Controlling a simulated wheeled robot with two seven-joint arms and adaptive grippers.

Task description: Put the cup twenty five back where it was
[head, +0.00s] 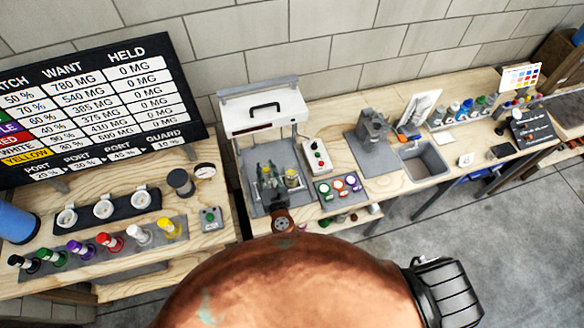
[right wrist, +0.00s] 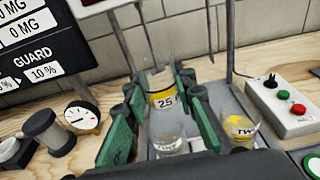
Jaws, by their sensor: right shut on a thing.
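Cup twenty five (right wrist: 165,100) is a clear cup with a yellow band marked 25. In the right wrist view it sits between the green-padded fingers of my right gripper (right wrist: 160,82), which is shut on it. In the head view my right gripper (head: 268,176) is small, inside the open-fronted white-topped cabinet (head: 264,114). Another cup (right wrist: 242,130) with a yellow band starting "TW" stands just right of the fingers; it also shows in the head view (head: 292,179). A clear glass shape (right wrist: 171,138) shows low between the fingers, its lettering unreadable. My left gripper is not in view.
A control box (head: 317,155) with buttons stands right of the cabinet. Several coloured bottles (head: 110,241) and a dark tray of white cups (head: 103,209) are on the left bench. A round gauge (right wrist: 82,116) stands left of the gripper. A sink (head: 422,160) is farther right.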

